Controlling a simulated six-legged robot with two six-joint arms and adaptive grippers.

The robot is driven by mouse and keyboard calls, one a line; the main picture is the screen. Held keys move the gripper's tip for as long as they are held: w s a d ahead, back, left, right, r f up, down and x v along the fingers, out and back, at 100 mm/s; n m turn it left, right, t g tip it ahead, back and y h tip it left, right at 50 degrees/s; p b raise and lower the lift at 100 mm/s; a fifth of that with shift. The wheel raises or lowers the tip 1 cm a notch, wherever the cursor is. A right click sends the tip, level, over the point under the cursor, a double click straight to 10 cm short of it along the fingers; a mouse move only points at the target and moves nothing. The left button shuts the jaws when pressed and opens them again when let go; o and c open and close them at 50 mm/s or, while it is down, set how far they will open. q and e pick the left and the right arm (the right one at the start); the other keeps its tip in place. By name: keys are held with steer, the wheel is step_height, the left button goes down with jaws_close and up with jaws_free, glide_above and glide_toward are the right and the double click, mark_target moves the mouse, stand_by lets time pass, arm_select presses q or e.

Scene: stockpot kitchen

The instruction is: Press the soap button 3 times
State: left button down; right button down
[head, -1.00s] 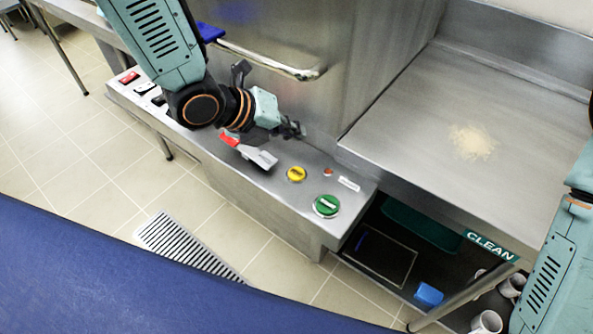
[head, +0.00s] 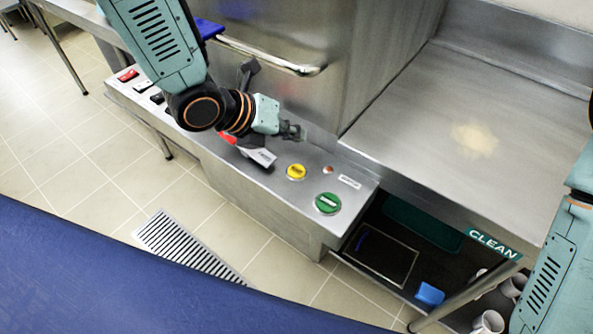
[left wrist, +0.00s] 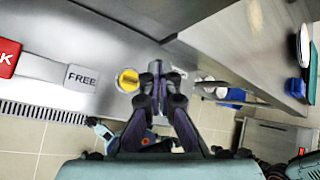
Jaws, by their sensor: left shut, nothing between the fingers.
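A round yellow button (head: 296,172) and a larger round green button (head: 327,203) sit on the steel control ledge. I cannot read their labels, so I cannot tell which is the soap button. My left gripper (head: 298,133) is shut and empty, above the ledge and behind the yellow button in the head view. In the left wrist view the fingertips (left wrist: 158,76) are together, just right of the yellow button (left wrist: 128,80), with a gap between them. My right gripper is out of view; only part of that arm shows at the right edge.
A red-and-grey switch piece (head: 259,156) lies left of the yellow button; its grey end reads FREE (left wrist: 80,77). A small red light (head: 328,170) is beside the buttons. A steel housing with a bar handle (head: 270,58) rises behind. A steel counter (head: 420,120) lies right.

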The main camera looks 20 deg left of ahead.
mark_target(293, 171)
arm_select(q)
step_height(293, 171, down, 7)
steer(key=b, duration=0.4)
steer(key=shift+r+b, duration=0.15)
steer(key=shift+b, duration=0.25)
steer(key=shift+f+b, duration=0.4)
steer(key=shift+f, duration=0.1)
stand_by(0.5)
steer(key=shift+f+b, duration=0.3)
steer(key=shift+b, duration=0.15)
steer(key=shift+f+b, duration=0.5)
stand_by(0.7)
steer(key=shift+r, duration=0.1)
steer(key=shift+r+p, duration=0.7)
steer(key=shift+r, duration=0.15)
steer(key=shift+r+p, duration=1.95)
steer(key=shift+r, duration=0.55)
